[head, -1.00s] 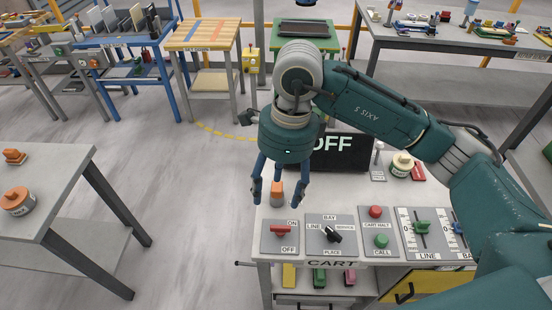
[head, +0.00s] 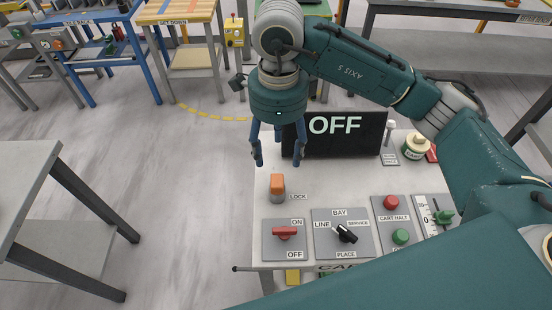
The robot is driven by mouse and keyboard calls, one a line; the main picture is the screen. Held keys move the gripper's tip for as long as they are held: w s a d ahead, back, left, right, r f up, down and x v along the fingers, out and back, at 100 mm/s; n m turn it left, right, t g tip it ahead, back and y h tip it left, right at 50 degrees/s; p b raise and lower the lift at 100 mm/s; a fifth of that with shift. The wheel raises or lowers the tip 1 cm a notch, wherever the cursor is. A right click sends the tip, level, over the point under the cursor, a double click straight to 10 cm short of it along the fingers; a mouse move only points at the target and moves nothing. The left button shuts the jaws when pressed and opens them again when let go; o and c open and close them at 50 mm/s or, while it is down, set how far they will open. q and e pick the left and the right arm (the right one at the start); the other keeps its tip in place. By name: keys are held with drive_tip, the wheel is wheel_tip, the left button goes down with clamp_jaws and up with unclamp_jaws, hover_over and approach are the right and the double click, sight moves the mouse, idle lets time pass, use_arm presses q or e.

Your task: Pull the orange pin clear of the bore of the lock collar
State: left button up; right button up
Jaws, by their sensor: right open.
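The orange pin (head: 277,183) stands upright in the grey lock collar (head: 278,197) on the light console top, beside the LOCK label. Only the pin's upper part shows above the collar. My right gripper (head: 278,160) is open and empty, fingers pointing down. In the picture its fingertips are just above the pin, apart from it; the exact height gap is hard to tell. My left gripper is not in view.
Close in front of the collar are a red ON/OFF switch (head: 285,232) and a black rotary selector (head: 345,234). A dark OFF display (head: 340,134) stands behind to the right. Red (head: 391,202) and green (head: 400,236) buttons lie further right. Open floor is to the left.

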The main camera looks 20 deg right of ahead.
sight(277, 180)
wheel_tip(277, 180, down, 6)
drive_tip(key=shift+w+r, duration=0.1)
drive_tip(key=shift+r, duration=0.1)
wheel_tip(277, 180, down, 7)
drive_tip(key=shift+w+r+p, duration=0.1)
drive_tip(key=shift+r+p, duration=0.05)
drive_tip(key=shift+p, duration=0.7)
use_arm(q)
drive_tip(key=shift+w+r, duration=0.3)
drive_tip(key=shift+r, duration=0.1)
use_arm(e)
drive_tip(key=shift+f, duration=0.6)
clamp_jaws()
drive_tip(key=shift+r, duration=0.1)
